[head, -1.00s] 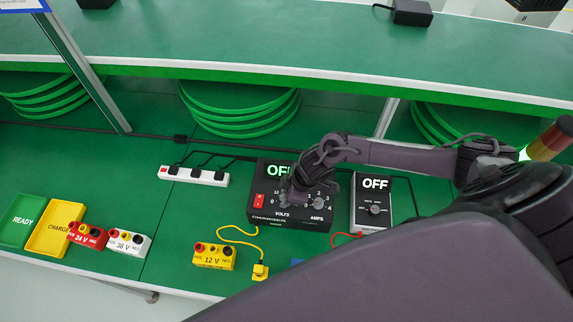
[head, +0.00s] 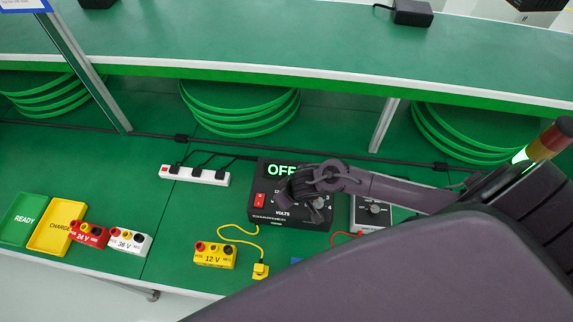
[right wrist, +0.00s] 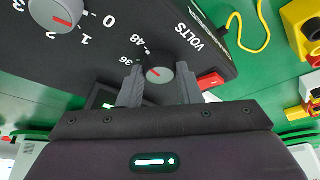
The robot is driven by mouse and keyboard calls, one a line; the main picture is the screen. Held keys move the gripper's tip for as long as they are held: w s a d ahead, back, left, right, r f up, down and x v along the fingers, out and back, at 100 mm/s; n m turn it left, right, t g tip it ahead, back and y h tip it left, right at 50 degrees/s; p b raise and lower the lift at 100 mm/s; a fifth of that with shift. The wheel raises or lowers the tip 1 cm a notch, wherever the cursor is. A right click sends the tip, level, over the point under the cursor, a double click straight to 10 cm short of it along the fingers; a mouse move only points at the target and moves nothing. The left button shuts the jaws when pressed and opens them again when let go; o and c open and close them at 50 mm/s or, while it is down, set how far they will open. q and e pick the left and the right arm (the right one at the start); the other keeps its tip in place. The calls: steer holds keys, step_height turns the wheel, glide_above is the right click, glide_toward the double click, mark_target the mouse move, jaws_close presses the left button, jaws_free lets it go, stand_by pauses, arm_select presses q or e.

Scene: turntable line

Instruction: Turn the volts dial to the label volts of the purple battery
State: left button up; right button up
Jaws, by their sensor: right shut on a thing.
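The charger (head: 263,214) is a black box with a display (head: 281,169) reading OFF. In the right wrist view, its grey volts dial (right wrist: 158,74) has a red pointer line, with 36 and 48 printed beside it. My right gripper (right wrist: 159,86) has one finger on each side of this dial and is shut on it. In the head view my right gripper (head: 291,203) covers the volts dial. No purple battery shows; a red 24 V battery (head: 88,235), a white 36 V one (head: 130,241) and a yellow 12 V one (head: 214,256) do. My left gripper is out of view.
The amps dial (right wrist: 56,12) is beside the volts dial, and a red switch (right wrist: 211,81) is on its other side. A second meter box (head: 370,214) stands right of the charger, partly behind my arm. READY (head: 24,207) and CHARGE (head: 48,247) trays lie far left.

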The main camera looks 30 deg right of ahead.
mark_target(292, 209)
steer(key=shift+m, duration=0.3)
steer(key=o, duration=1)
steer(key=shift+c, duration=0.2)
steer(key=v, duration=0.7)
steer(key=shift+r, duration=0.35)
steer(key=shift+s, duration=0.1)
steer(key=shift+s, duration=0.1)
